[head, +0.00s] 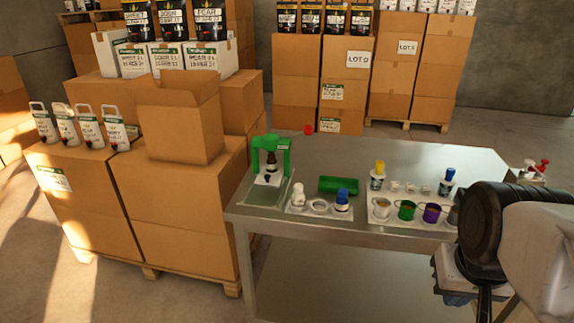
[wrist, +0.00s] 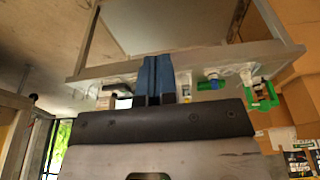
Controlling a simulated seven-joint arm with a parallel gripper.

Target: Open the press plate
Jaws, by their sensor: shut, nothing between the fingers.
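The press has a green frame (head: 271,147) and stands at the left end of the metal table. Its dark plunger part (head: 271,167) hangs in the frame above a pale base (head: 268,180). I cannot tell how far apart the plate and base are. In the wrist view, a green press frame (wrist: 262,93) shows small at the right. My gripper (wrist: 154,60), with blue fingers, is shut and empty, well apart from the press. In the head view my arm is at the right edge, far from the press.
A red ball (head: 308,129) shows behind the press. Stacked cardboard boxes (head: 185,130) stand left of the table.

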